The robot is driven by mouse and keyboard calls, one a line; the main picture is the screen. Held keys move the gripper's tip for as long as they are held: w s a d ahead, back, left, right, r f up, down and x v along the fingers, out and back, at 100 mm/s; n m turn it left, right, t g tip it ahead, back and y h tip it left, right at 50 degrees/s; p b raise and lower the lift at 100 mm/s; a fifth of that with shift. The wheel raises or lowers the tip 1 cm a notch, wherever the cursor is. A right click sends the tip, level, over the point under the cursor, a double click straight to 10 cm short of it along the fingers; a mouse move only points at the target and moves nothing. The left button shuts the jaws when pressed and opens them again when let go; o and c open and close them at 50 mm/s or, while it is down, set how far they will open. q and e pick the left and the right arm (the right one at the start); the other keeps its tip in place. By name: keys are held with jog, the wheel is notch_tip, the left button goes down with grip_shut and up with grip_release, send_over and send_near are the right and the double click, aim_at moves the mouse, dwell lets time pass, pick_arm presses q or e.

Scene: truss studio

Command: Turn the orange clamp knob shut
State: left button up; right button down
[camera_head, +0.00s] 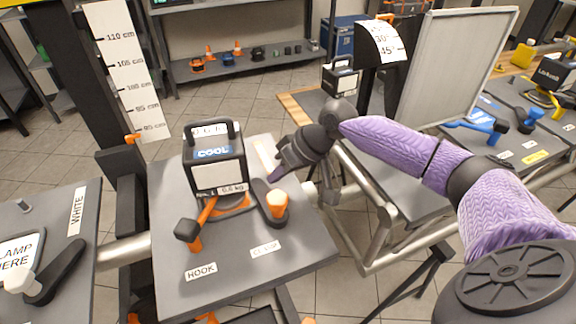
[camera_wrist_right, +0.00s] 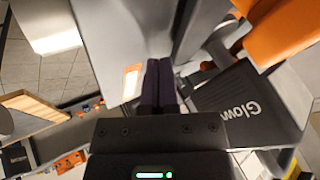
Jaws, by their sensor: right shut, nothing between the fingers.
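The orange clamp knob (camera_head: 277,205) stands at the near end of a dark grey arm (camera_head: 261,188) on the grey table plate (camera_head: 300,236), behind the "CLAMP" label. A large orange piece at the upper right of the right wrist view (camera_wrist_right: 285,35) looks like this knob. My right gripper (camera_head: 273,177) is shut and empty, its purple fingertips low over the plate just beyond the knob, near the arm's far end. I cannot tell whether they touch the arm. The shut fingers also show in the right wrist view (camera_wrist_right: 158,85). My left gripper is out of view.
A black lamp-like box marked "COOL" (camera_head: 215,165) stands left of the knob. An orange lever with a black end (camera_head: 187,230) is in front of it, by the "HOOK" label (camera_head: 201,271). The plate's front right is clear. A grey framed panel (camera_head: 455,70) stands behind my right arm.

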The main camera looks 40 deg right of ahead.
aim_at(255, 183)
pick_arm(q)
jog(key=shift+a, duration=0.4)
pick_arm(e)
jog(key=shift+a+f, duration=0.1)
jog(key=shift+w+a, duration=0.1)
jog(key=shift+w, duration=0.05)
jog(key=a+n+g, duration=0.1)
jog(key=w+a+n+y, duration=0.1)
jog(key=n, duration=0.1)
jog(key=shift+g+p, duration=0.3)
jog(key=shift+g, duration=0.1)
jog(key=shift+a+p, duration=0.5)
jog(key=shift+p, duration=0.2)
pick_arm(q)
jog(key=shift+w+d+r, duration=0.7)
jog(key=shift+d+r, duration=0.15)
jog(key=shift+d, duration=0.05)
